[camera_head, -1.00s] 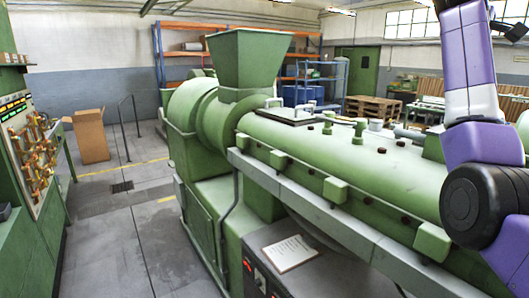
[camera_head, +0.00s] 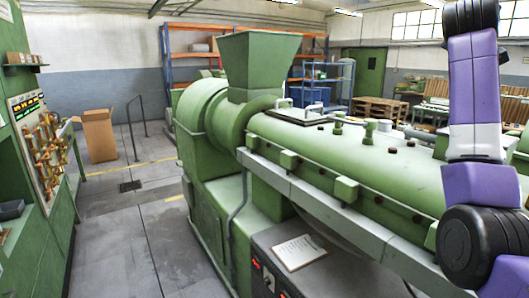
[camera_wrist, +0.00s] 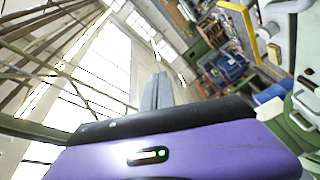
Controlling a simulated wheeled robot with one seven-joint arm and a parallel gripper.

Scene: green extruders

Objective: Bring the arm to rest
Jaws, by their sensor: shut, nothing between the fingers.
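My arm (camera_head: 474,130), purple and white with dark joints, stands upright along the right edge in the head view, in front of the green extruder. Its upper end runs out of the top of the picture. My gripper is outside the head view. In the wrist view, my gripper's grey fingers (camera_wrist: 159,90) are together with nothing between them, beyond the purple and black hand. They point toward the upper wall and windows, and the picture is strongly tilted.
The green extruder (camera_head: 330,155) with its hopper (camera_head: 257,62) fills the middle. A paper sheet (camera_head: 300,252) lies on its front housing. A control panel (camera_head: 38,140) stands at left, a cardboard box (camera_head: 99,136) behind it. The floor (camera_head: 125,235) between is clear.

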